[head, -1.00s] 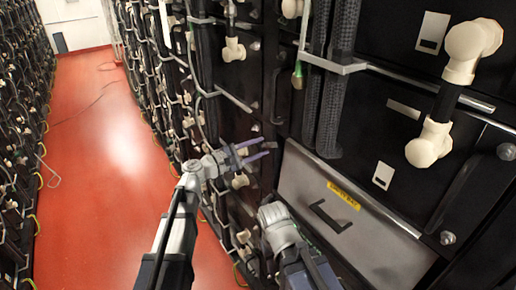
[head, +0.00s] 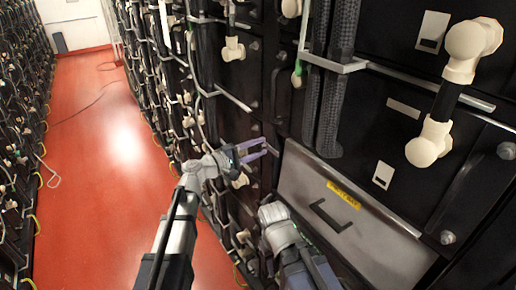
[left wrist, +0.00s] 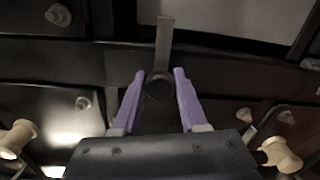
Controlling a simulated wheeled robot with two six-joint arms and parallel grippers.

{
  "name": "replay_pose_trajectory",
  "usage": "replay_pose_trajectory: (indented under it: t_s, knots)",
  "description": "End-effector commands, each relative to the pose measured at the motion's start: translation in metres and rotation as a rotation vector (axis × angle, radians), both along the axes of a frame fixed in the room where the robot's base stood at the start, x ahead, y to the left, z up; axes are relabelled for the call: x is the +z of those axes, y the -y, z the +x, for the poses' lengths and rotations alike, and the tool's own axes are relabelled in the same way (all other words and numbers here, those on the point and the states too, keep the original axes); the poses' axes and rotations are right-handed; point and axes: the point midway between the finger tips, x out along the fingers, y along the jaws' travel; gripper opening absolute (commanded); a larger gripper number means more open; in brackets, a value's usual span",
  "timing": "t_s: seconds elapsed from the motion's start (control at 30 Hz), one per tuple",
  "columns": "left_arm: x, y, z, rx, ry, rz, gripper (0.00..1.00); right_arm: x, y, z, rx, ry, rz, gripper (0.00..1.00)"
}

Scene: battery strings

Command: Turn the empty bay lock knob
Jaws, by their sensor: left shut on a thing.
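My left gripper (head: 268,149) has its purple fingers at the left edge of the empty bay's grey front panel (head: 375,235). The left wrist view shows the fingers (left wrist: 159,90) shut on the dark round lock knob (left wrist: 160,86), one on each side. A flat grey bar (left wrist: 164,45) runs up from the knob toward a pale panel. In the head view the knob is too small and too covered to make out. The panel carries a yellow label (head: 343,195) and a black handle (head: 328,214). My right gripper's fingers do not show.
Black battery units with cream terminal fittings (head: 428,142) stand above and right of the bay. Black ribbed cables (head: 331,115) and a grey rail (head: 335,65) run above the panel. The red aisle floor (head: 110,170) is clear at left apart from a thin cable.

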Motion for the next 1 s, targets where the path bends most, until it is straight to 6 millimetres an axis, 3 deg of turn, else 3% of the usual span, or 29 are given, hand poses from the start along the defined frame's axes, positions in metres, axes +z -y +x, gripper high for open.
replay_pose_trajectory:
  t_s: [0.4, 0.43, 0.67, 1.0]
  knots:
    - [-0.0009, 0.0004, -0.0011, -0.003, 0.005, 0.007, 0.0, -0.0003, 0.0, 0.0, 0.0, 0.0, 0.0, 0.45]
    - [-0.0009, 0.0004, -0.0011, -0.003, 0.005, 0.007, 0.46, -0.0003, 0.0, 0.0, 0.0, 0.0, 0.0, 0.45]
    - [-0.0006, 0.0002, -0.0007, -0.001, 0.004, 0.005, 0.72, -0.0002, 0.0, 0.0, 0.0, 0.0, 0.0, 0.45]
    - [-0.0003, -0.006, -0.0046, 0.001, 0.004, 0.004, 0.72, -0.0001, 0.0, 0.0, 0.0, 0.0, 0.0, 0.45]
